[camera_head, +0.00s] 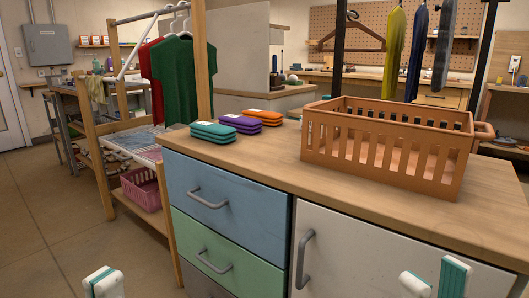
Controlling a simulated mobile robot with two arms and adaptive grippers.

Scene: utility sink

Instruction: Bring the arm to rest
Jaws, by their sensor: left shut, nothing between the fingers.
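My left gripper (103,283) shows at the bottom left edge, its white and teal fingertips together and nothing held. It is over the floor in the picture, apart from the cabinet. My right gripper (435,284) shows at the bottom right, in front of the white cabinet door. Its two fingertips stand apart with a gap and nothing between them. Both arms are otherwise below the frame.
An orange slotted basket (385,160) stands on the wooden counter (265,160). Green (213,134), purple (241,124) and orange (265,118) folded cloths lie to its left. Drawers with handles (208,198) face me. A rack holding a pink basket (143,192) stands left; the floor (50,230) is clear.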

